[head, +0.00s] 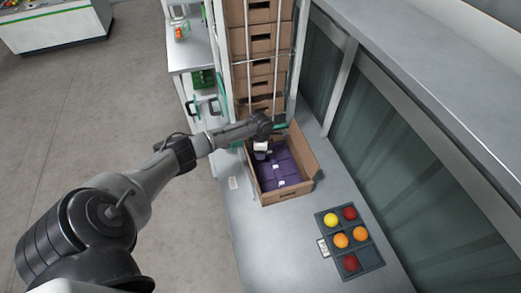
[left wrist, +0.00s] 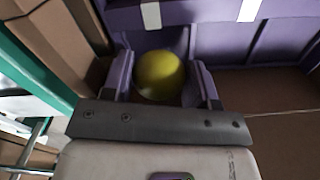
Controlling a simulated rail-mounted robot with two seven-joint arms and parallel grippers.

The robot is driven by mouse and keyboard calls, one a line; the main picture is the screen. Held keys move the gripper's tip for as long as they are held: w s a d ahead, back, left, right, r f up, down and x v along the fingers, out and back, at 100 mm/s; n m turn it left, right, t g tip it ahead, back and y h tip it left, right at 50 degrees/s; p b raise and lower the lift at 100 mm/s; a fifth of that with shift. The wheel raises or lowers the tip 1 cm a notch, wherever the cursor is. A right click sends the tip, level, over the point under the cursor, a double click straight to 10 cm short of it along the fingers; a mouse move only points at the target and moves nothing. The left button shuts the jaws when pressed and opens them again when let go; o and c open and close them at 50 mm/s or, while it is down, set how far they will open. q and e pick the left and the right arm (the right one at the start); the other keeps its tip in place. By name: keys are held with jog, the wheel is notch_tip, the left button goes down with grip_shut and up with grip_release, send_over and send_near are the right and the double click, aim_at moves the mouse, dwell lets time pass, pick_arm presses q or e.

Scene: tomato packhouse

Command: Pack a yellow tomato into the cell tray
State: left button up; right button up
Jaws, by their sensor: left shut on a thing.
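My left gripper (left wrist: 160,88) is shut on a yellow tomato (left wrist: 160,75), which sits between its two fingers in the left wrist view. In the head view this gripper (head: 261,147) is at the back left of an open cardboard box (head: 288,196) with purple inserts; the tomato in it cannot be made out there. The dark cell tray (head: 334,270) lies on the bench at the lower right. It holds a yellow tomato (head: 331,219), two orange ones (head: 341,240) and two red ones (head: 349,213). Its front right cell (head: 371,256) looks empty. My right gripper is out of view.
A tall stack of cardboard boxes (head: 263,65) in a rack stands behind the open box. A wall with dark panels (head: 400,130) runs along the right.

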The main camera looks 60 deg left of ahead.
pick_arm(q)
jog(key=o, duration=0.8)
jog(key=shift+c, duration=0.5)
jog(key=shift+c, duration=1.2)
jog(key=shift+r, duration=0.1)
notch_tip(320, 180, up, 6)
jog(key=p, duration=0.8)
